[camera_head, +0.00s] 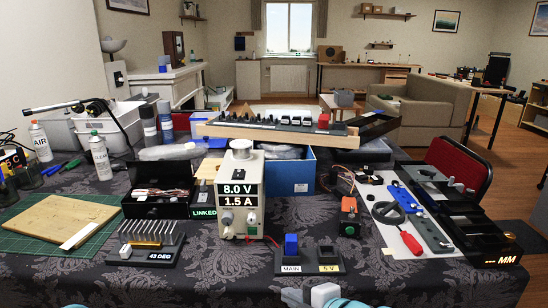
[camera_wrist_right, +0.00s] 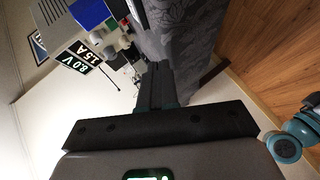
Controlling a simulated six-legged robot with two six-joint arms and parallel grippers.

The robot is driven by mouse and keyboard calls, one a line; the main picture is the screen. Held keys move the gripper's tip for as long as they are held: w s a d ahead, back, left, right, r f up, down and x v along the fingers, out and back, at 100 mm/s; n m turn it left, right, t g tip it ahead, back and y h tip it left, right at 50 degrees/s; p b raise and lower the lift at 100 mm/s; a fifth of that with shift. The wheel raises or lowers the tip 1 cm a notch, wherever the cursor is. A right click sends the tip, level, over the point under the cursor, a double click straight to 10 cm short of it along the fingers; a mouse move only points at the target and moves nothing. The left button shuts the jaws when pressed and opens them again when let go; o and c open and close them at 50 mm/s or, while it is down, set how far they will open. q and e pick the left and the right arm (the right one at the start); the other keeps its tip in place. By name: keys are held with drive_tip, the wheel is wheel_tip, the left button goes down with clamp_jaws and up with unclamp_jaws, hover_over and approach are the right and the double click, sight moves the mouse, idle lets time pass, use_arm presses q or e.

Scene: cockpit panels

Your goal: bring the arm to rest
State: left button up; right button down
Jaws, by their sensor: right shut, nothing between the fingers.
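My right gripper (camera_wrist_right: 160,78) shows in the right wrist view. Its two dark fingers are together, with nothing between them. It points toward the patterned dark cloth of the table (camera_wrist_right: 185,45) and appears apart from everything around it. In the head view only pale and teal parts of my arm show at the bottom edge, below the front of the table; the fingers cannot be made out there. My left gripper is not in the head view.
A power supply (camera_head: 240,195) reading 8.0 V and 1.5 A stands mid-table. In front are a switch block (camera_head: 308,262) with a blue switch and a finned heat sink (camera_head: 150,235). A cutting board (camera_head: 60,222) lies left; a tool panel (camera_head: 405,215) lies right.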

drive_tip(key=s+d+f+m+g+h, duration=0.1)
drive_tip(key=s+d+f+m+g, duration=0.15)
drive_tip(key=f, duration=0.85)
drive_tip(key=s+d+f+m+g+h, duration=0.2)
drive_tip(key=s+d+f+m, duration=0.15)
drive_tip(key=f, duration=0.65)
drive_tip(key=s+d+f+m+g+h, duration=0.15)
drive_tip(key=s+f+m+g, duration=0.35)
drive_tip(key=s+f+m, duration=1.05)
use_arm(q)
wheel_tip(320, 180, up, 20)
drive_tip(key=p, duration=2)
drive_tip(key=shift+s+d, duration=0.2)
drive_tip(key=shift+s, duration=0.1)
use_arm(e)
wheel_tip(320, 180, up, 22)
drive_tip(key=s+d+m, duration=0.1)
drive_tip(key=m, duration=0.1)
drive_tip(key=shift+s+r+m, duration=0.2)
drive_tip(key=shift+s+m, duration=0.15)
